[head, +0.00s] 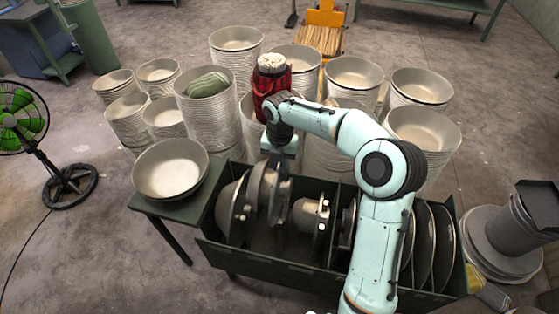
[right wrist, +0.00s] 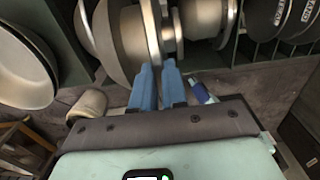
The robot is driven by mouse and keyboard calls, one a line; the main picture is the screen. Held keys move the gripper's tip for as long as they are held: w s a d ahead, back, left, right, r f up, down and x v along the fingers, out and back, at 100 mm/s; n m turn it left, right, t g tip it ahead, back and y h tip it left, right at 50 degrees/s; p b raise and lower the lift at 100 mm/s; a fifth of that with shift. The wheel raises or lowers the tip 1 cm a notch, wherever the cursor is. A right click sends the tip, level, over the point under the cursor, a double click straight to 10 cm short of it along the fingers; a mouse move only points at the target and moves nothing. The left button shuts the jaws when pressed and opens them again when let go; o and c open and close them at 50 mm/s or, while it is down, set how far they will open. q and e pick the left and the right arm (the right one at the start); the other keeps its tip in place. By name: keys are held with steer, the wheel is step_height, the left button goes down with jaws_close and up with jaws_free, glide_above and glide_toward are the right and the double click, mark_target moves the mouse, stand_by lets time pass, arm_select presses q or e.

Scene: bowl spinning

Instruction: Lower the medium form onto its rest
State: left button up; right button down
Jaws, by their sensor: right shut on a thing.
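My right gripper (head: 281,172) reaches down from above to the green rack (head: 290,274). Its blue fingers (right wrist: 157,88) are shut on the edge or stem of a grey metal form (head: 260,188), which I take to be the medium form. The form stands on its side, dome to the left, and also shows in the right wrist view (right wrist: 130,42). A larger form (head: 231,207) is close on its left, and a smaller one (head: 310,213) is on its right. I cannot tell whether the held form touches its rest, because the gripper and rack hide its underside. My left gripper is not in view.
Dark discs (head: 444,247) stand in the rack's right end. A wide metal bowl (head: 170,168) lies on the side table at left. Tall bowl stacks (head: 236,45) crowd behind the rack. A green fan (head: 17,112) stands far left. Floor at front left is clear.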

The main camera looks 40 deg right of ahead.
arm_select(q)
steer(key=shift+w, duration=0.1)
arm_select(e)
steer(key=shift+w+a+f, duration=0.1)
steer(key=shift+w+a, duration=0.15)
stand_by(0.5)
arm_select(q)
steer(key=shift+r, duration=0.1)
arm_select(e)
steer(key=shift+f, duration=0.45)
stand_by(0.5)
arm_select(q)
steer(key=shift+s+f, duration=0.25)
arm_select(e)
steer(key=shift+f, duration=0.35)
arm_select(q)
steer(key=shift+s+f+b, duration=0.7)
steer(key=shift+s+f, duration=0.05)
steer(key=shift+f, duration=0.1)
arm_select(e)
steer(key=shift+f, duration=2.05)
